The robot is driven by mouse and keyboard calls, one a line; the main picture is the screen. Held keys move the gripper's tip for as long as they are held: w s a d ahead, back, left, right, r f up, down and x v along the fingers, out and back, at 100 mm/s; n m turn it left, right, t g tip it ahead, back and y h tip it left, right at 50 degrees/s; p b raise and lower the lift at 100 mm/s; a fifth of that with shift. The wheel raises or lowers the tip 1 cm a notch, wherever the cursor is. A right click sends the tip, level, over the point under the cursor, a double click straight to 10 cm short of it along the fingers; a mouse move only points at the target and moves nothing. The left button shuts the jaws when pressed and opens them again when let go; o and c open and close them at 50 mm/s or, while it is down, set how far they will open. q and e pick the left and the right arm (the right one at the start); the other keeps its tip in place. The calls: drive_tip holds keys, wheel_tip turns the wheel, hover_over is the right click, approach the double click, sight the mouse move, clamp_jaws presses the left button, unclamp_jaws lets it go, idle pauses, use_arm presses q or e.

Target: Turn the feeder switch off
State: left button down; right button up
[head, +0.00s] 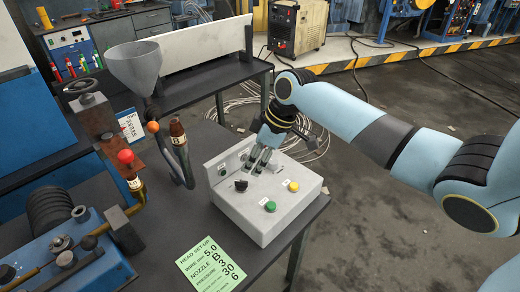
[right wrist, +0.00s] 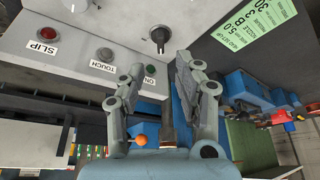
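A pale grey control box (head: 262,222) stands on the dark table. It has a black rotary knob (head: 241,185), a green button (head: 270,206) and a yellow button (head: 293,186). My right gripper (head: 258,168) is over its back part, hiding some of the upright panel. In the right wrist view my right gripper (right wrist: 160,66) has its fingers apart with nothing between them. The black knob (right wrist: 160,38) shows just beyond the fingertips. Panel labels read SLIP, TOUCH and ON; the ON label (right wrist: 150,80) is beside one finger. I cannot read which control is the feeder switch. My left gripper is not seen.
A grey funnel (head: 136,66) and a red-knobbed valve (head: 126,157) stand left of the box. A green note (head: 210,266) lies in front of it. A blue machine (head: 75,250) fills the lower left. Open floor lies to the right.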

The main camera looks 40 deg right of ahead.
drive_tip(key=v, duration=0.4)
drive_tip(key=shift+r, duration=0.1)
drive_tip(key=shift+s+a, duration=0.1)
idle(0.3)
